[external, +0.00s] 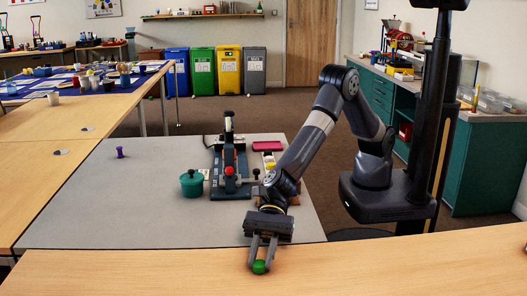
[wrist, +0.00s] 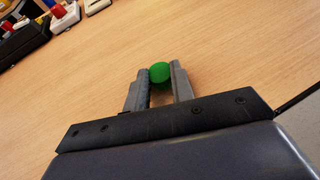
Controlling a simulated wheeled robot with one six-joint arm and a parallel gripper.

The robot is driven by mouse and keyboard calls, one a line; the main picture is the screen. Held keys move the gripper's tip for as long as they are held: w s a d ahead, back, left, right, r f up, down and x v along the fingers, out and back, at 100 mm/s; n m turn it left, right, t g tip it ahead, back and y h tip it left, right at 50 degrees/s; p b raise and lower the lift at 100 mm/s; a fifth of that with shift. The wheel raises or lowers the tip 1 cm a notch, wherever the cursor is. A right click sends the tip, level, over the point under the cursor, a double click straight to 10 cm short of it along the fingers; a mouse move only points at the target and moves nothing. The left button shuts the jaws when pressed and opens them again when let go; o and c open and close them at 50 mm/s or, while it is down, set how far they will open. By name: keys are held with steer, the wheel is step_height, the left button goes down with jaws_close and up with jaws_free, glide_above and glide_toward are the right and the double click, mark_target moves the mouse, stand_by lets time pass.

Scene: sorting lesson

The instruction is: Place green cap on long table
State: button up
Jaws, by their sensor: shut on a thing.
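The green cap (external: 259,267) is small and round. It sits between the fingertips of my gripper (external: 261,264), over the near edge area of the long wooden table (external: 400,262) in the external view. In the wrist view my gripper (wrist: 160,78) is shut on the green cap (wrist: 160,72), with a finger on each side. The wooden top (wrist: 230,40) lies beneath it. I cannot tell whether the cap touches the wood or is held just above it.
A grey table (external: 90,210) behind holds a teal pot (external: 191,186), a purple peg-like object (external: 119,152), a press-like device (external: 229,165) and a pink block (external: 267,146). The wooden top around my gripper is clear.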

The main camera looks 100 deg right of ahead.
steer(key=shift+f, duration=0.2)
steer(key=shift+f, duration=0.15)
steer(key=o, duration=1)
steer(key=shift+c, duration=0.2)
steer(key=shift+r, duration=0.35)
steer(key=v, duration=1.2)
steer(key=shift+f, duration=0.15)
steer(key=shift+o, duration=0.3)
